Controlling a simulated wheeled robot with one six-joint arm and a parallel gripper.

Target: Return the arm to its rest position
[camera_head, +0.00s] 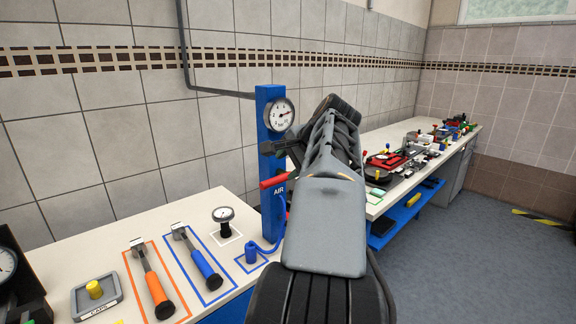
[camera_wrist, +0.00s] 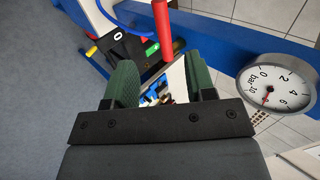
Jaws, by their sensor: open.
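My arm rises through the middle of the head view, in front of the blue air column (camera_head: 270,140). My gripper (camera_wrist: 162,82) shows in the wrist view with its two green fingers spread apart and nothing held between them. In the head view the dark gripper end is partly hidden beside the column. A red bar (camera_head: 272,182) sticks out from the column below the gripper. The red bar also shows in the wrist view (camera_wrist: 163,28), beyond the fingers and apart from them.
A round pressure gauge (camera_head: 279,115) sits on the column, close to my arm; it is large at the right of the wrist view (camera_wrist: 277,88). Hammers with orange (camera_head: 157,292) and blue (camera_head: 206,270) handles lie on the near bench.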

